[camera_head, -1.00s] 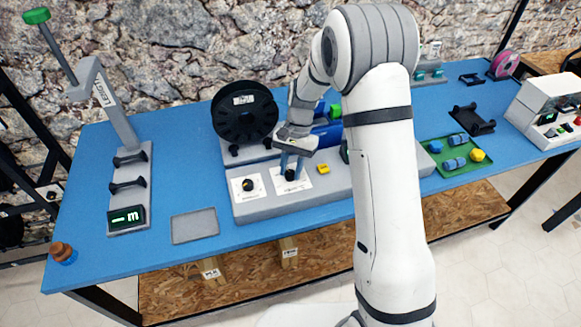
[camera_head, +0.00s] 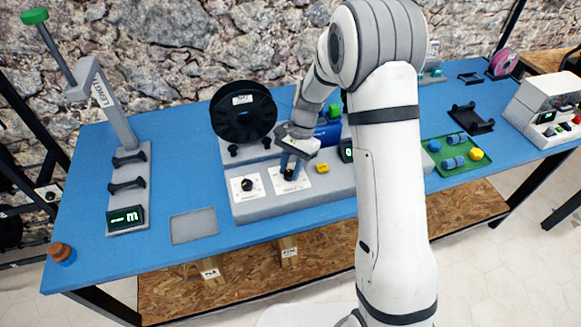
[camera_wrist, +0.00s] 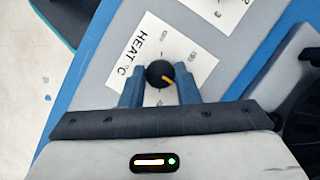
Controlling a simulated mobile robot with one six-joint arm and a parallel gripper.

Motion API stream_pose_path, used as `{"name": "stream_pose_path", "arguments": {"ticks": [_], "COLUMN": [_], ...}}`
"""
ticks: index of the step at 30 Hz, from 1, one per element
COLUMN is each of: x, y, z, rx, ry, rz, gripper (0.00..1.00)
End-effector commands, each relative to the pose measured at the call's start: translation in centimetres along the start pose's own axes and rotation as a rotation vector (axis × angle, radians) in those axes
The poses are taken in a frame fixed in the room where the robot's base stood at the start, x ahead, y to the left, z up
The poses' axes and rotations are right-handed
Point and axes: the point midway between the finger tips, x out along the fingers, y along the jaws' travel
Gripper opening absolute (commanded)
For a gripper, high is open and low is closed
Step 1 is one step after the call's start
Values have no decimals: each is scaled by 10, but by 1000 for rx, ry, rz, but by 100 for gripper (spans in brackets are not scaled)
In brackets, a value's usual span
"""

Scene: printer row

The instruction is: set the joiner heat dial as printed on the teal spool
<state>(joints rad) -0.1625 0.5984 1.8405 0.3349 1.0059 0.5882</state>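In the wrist view the pointer aims to the lower right. My gripper (camera_wrist: 160,84) has its two blue fingers on either side of the knob, very close to it; I cannot tell whether they touch it. In the head view my gripper (camera_head: 289,166) is over the right-hand dial card on the grey joiner base (camera_head: 330,192). The scale figures are too small to read. I cannot make out a teal spool.
A second dial (camera_head: 247,185) is just left. A black spool (camera_head: 244,114) with a white label stands behind. A green tray (camera_head: 462,169) with small parts is further right, a grey tray (camera_head: 194,226) left.

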Motion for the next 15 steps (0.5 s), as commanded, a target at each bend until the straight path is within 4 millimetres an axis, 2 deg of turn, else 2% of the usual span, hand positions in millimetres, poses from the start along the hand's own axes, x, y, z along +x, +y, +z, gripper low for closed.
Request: {"name": "stream_pose_path", "arguments": {"ticks": [1, 7, 15], "x": [0, 0, -2], "y": [0, 0, 0], "z": [0, 0, 0], "rx": [0, -1, -1], "ry": [0, 0, 0], "rz": [0, 1, 0], "gripper": [32, 49, 50]}}
